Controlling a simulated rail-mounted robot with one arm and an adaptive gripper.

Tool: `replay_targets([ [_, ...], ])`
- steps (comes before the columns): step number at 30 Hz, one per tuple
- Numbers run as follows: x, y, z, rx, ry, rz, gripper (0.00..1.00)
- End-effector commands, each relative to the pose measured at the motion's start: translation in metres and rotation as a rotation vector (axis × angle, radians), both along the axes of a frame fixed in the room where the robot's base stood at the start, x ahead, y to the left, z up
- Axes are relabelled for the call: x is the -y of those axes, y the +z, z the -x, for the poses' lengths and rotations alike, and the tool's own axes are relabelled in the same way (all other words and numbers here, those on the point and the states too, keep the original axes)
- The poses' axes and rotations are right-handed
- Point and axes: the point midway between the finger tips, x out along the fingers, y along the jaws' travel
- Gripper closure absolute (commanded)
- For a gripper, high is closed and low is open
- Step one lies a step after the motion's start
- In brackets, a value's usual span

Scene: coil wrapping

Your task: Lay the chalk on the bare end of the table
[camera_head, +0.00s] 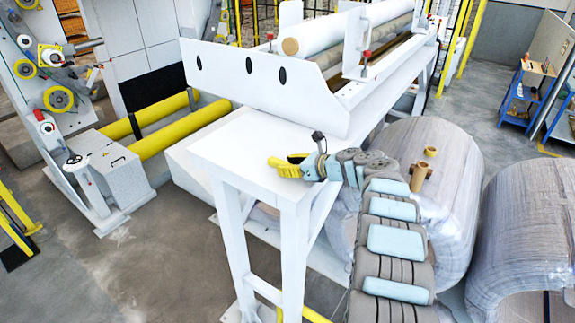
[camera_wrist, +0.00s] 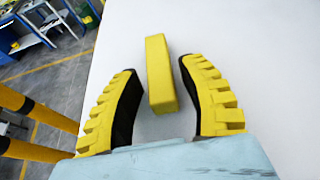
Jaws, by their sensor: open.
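The chalk (camera_wrist: 160,75) is a yellow rectangular stick in the wrist view. It appears to lie on the white surface of the table (camera_wrist: 260,45), between my two fingers. My gripper (camera_wrist: 157,67) is open around it, with a narrow gap on each side; the right finger is very near the chalk. In the head view my gripper (camera_head: 280,167) is low over the bare end of the table (camera_head: 232,148). The chalk cannot be told apart from the yellow fingers there.
A white slanted machine panel (camera_head: 265,85) with rollers stands on the table behind my gripper. Large wrapped coils (camera_head: 450,200) stand at right, one bearing small brown cylinders (camera_head: 420,175). Yellow rollers (camera_head: 180,130) lie at left. The table top left of my gripper is clear.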

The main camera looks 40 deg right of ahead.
Motion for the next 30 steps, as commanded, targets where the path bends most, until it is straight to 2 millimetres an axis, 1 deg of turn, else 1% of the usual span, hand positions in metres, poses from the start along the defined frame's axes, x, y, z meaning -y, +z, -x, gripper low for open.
replay_targets([
  [8,0.007,0.006,0.014,-0.004,-0.005,0.002,0.59],
  [14,0.007,0.013,0.025,0.000,-0.001,0.000,0.59],
  [17,0.009,0.014,0.034,0.000,-0.002,-0.001,0.59],
  [21,0.013,0.022,0.046,0.002,-0.003,0.002,0.59],
  [24,0.013,0.023,0.055,0.001,0.000,-0.003,0.59],
  [30,0.018,0.035,0.072,0.002,0.000,-0.001,0.59],
])
